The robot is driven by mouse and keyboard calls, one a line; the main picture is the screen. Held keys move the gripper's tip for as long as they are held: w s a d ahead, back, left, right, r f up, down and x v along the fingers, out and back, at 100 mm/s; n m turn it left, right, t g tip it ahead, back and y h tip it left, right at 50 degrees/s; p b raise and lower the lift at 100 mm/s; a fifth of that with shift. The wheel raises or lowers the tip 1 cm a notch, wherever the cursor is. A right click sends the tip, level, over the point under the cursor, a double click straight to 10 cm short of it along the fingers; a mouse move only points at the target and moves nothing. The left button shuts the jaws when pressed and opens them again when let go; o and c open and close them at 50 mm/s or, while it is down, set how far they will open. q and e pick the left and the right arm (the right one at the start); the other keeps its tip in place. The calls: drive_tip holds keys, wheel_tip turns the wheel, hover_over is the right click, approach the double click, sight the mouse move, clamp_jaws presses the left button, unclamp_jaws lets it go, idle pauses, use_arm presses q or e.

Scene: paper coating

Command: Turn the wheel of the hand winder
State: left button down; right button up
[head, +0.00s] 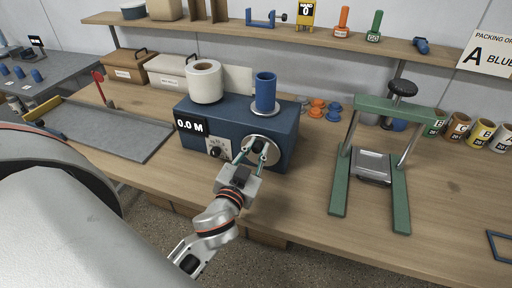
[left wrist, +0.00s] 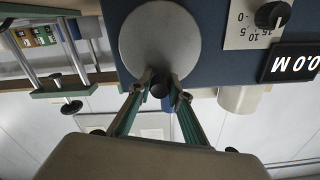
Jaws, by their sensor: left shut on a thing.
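The hand winder (head: 285,130) is a dark blue box on the bench, with a grey wheel (head: 272,153) on its front face. The wheel also shows in the left wrist view (left wrist: 160,38) as a round grey disc with a dark knob (left wrist: 158,90) near its edge. My left gripper (head: 254,150) is at the wheel, its green fingers shut on the knob, one on each side; it also shows in the left wrist view (left wrist: 164,88). A white paper roll (head: 204,82) and a blue spool (head: 265,91) stand on top of the winder. My right gripper is not in view.
The winder's display (head: 190,126) reads 0.0 M, beside a dial (head: 216,150). A green-framed press (head: 372,165) stands to the right. A grey cutting board (head: 105,130) lies to the left. Small blue and orange pieces (head: 317,107) lie behind. Bench between winder and press is clear.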

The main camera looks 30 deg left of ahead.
sight(272, 160)
use_arm(q)
drive_tip(key=d+m, duration=0.1)
drive_tip(key=m, duration=0.1)
drive_tip(key=m+p, duration=0.1)
drive_tip(key=m, duration=0.2)
drive_tip(key=d+f+m, duration=0.1)
drive_tip(key=m, duration=0.1)
drive_tip(key=shift+w+d+m, duration=0.3)
drive_tip(key=shift+m, duration=0.1)
drive_tip(key=m, duration=0.1)
drive_tip(key=f+m, duration=0.1)
drive_tip(key=m, duration=0.1)
drive_tip(key=shift+w+d+f+m, duration=0.1)
drive_tip(key=shift+d+m, duration=0.2)
drive_tip(key=shift+d, duration=0.1)
drive_tip(key=m, duration=0.2)
drive_tip(key=f+m, duration=0.2)
drive_tip(key=m, duration=0.1)
drive_tip(key=shift+d+m, duration=0.3)
drive_tip(key=f+m, duration=0.1)
drive_tip(key=m, duration=0.2)
drive_tip(key=shift+a+f+p, duration=0.1)
drive_tip(key=shift+f+p, duration=0.05)
drive_tip(key=shift+p, duration=0.15)
drive_tip(key=shift+a+f+m, duration=0.1)
drive_tip(key=shift+f+m, duration=0.15)
drive_tip(key=shift+m, duration=0.5)
drive_tip(key=shift+a+f+m, duration=0.1)
drive_tip(key=shift+f+m, duration=0.15)
drive_tip(key=shift+m, duration=0.5)
